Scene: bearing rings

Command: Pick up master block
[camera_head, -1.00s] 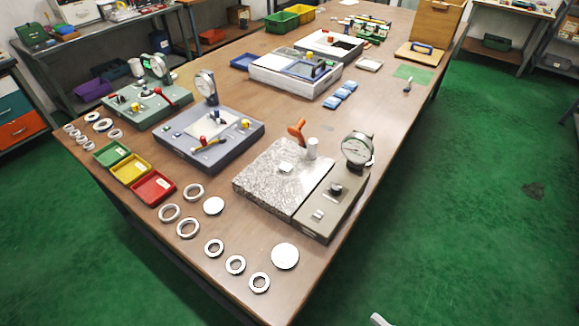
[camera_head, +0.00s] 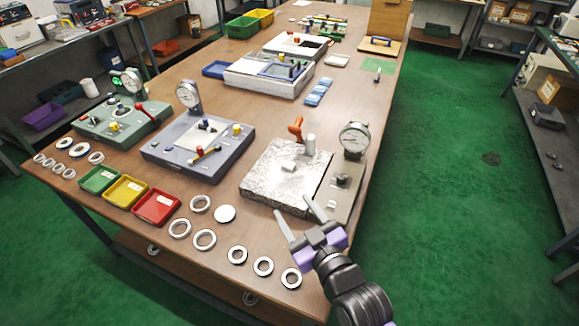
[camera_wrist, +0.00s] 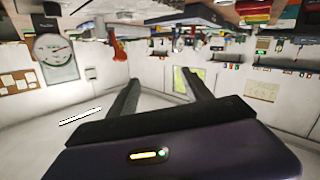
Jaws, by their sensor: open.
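A small silver block (camera_head: 289,166) lies on the mottled grey plate (camera_head: 268,186) of the nearest gauge stand. An upright silver cylinder (camera_head: 309,146) stands toward the plate's back. No label shows which piece is the master block. My gripper (camera_head: 293,206) is open and empty at the plate's near edge in the head view, with its fingers pointing toward the stand. In the wrist view my open gripper (camera_wrist: 161,77) has nothing between its fingers. Neither silver piece is clearly made out there.
A dial gauge (camera_head: 355,140) and an orange handle (camera_head: 296,128) rise from the stand.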

